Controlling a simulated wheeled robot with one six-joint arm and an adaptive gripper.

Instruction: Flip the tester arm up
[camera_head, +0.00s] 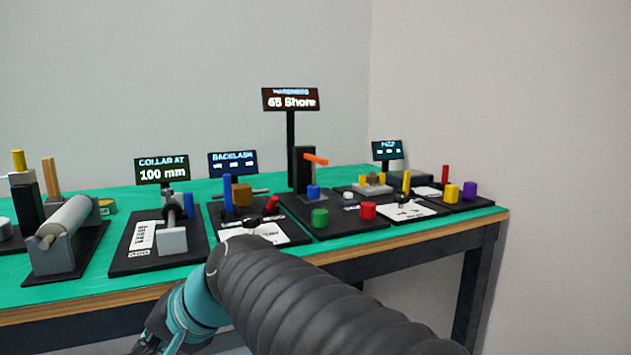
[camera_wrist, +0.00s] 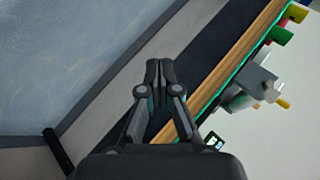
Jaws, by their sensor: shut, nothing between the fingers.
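The hardness tester has a black upright (camera_head: 302,170) with a short orange arm (camera_head: 316,159) sticking out to the right near its top, roughly level and sloping slightly down. A blue block (camera_head: 313,192) stands below the arm. I take this orange piece to be the tester arm. My gripper (camera_wrist: 160,68) is shut and empty in the wrist view, below and in front of the table edge, well apart from the tester. In the head view my arm crosses the foreground, and the gripper's fingertips cannot be made out there.
A sign reading 65 Shore (camera_head: 291,100) stands on a post behind the tester. Green (camera_head: 320,218) and red (camera_head: 368,211) blocks sit in front. A collar station (camera_head: 172,240) and roller (camera_head: 66,220) are left. The table's wooden front edge (camera_wrist: 226,70) runs beside my gripper.

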